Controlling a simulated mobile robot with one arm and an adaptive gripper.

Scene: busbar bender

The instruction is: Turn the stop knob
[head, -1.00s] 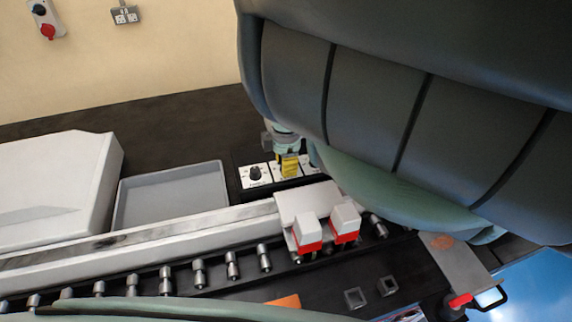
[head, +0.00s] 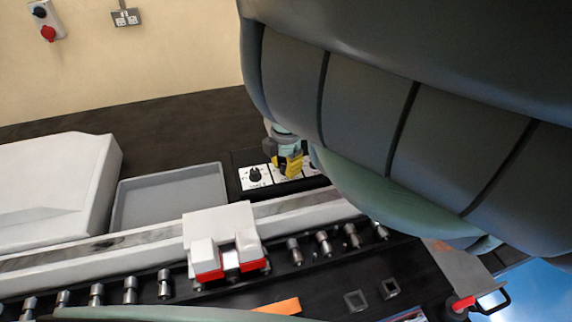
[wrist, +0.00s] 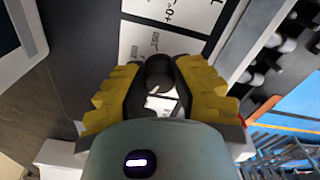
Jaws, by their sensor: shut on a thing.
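My gripper (wrist: 158,92) has yellow ridged fingers with dark pads, shut on a dark round knob (wrist: 159,72) in the wrist view. White label plates with black print lie around the knob, but I cannot read them as a stop label. In the head view my gripper (head: 288,164) reaches down to the white-plated control panel, and the held knob is hidden behind the fingers. Another black knob (head: 255,174) stands free on the plate just left of my gripper.
A white carriage (head: 219,226) with two red-based white blocks sits on the long rail (head: 120,241) in front of the panel. A shallow grey tray (head: 172,196) lies left of the panel, beside a white housing (head: 55,188). Rollers line the rail's front.

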